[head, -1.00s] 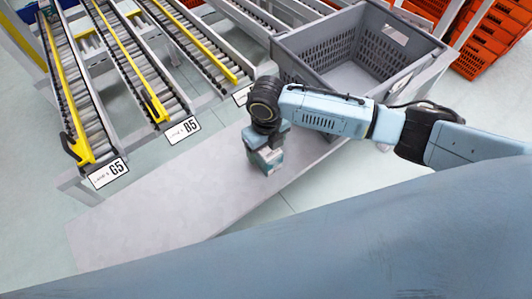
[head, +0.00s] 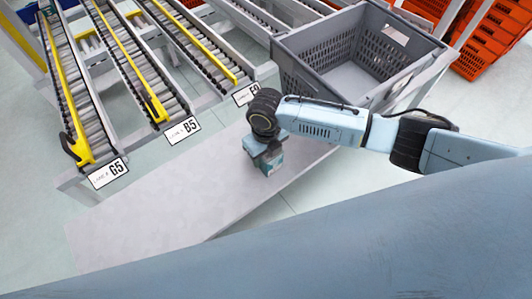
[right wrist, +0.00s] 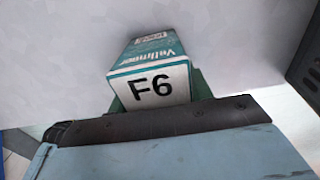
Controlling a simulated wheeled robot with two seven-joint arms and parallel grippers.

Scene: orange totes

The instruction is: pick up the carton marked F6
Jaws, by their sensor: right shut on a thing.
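The carton marked F6 (right wrist: 152,86) is a small teal-and-white box with a black F6 on its white end in the right wrist view. In the head view the carton (head: 270,163) shows below my right gripper (head: 266,149), over the grey table (head: 170,205). My right gripper is shut on the carton. I cannot tell whether the carton still touches the table. The gripper's fingers are partly hidden behind the wrist body in the right wrist view. My left gripper is not in view.
A grey crate (head: 300,78), empty where I see inside, stands at the upper right. Roller lanes with signs G5 (head: 108,173) and B5 (head: 183,130) lie at the left. Orange totes (head: 490,45) are stacked at the far right. The table's left part is clear.

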